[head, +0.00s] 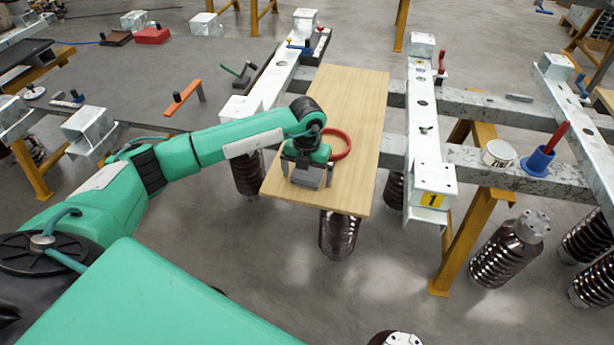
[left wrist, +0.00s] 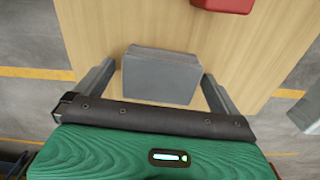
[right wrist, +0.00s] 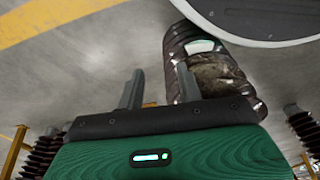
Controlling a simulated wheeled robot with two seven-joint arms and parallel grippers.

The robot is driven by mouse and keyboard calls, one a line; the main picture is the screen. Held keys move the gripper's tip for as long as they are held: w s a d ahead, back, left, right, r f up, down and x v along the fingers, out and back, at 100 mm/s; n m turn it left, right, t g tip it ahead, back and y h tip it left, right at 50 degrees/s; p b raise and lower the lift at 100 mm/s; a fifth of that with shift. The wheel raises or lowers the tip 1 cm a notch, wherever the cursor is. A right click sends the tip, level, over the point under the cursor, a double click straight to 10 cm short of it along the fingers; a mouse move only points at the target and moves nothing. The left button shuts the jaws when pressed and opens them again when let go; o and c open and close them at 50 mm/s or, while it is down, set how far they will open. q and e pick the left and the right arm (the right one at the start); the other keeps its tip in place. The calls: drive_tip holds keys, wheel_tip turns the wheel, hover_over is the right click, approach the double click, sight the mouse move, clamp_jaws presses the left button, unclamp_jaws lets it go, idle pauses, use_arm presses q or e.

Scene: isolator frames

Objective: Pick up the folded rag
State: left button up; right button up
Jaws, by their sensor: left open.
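The folded rag (head: 308,177) is a grey flat-sided block lying on the near end of a light wooden board (head: 350,100). In the left wrist view the rag (left wrist: 160,77) lies between the fingers of my left gripper (left wrist: 158,72), with a gap on each side. My left gripper (head: 306,171) is open, pointing down over the rag, and partly hides it in the head view. My right gripper (right wrist: 160,70) shows only in its own wrist view; its fingers are apart with nothing held between them.
A metal frame rail (head: 428,150) runs along the board's right side, with a white tin (head: 498,153) and a blue holder (head: 537,162) beyond. Brown ribbed insulators (head: 510,245) stand below. The board's far half is clear.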

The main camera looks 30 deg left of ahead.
sight(307, 173)
use_arm(q)
drive_tip(key=c, duration=1)
use_arm(e)
drive_tip(key=shift+w+r, duration=0.15)
drive_tip(key=shift+w, duration=0.05)
use_arm(q)
drive_tip(key=shift+r, duration=0.1)
wheel_tip(307, 173, up, 20)
drive_tip(key=shift+b, duration=0.35)
use_arm(e)
drive_tip(key=shift+w+a+r, duration=0.15)
drive_tip(key=shift+w+r, duration=0.05)
drive_tip(key=shift+r, duration=0.3)
drive_tip(key=shift+w+a+r, duration=0.1)
drive_tip(key=shift+w+r, duration=0.1)
drive_tip(key=shift+r, duration=0.3)
use_arm(q)
drive_tip(key=shift+o, duration=1.4)
drive_tip(key=shift+c, duration=0.9)
use_arm(e)
drive_tip(key=shift+s+f, duration=0.1)
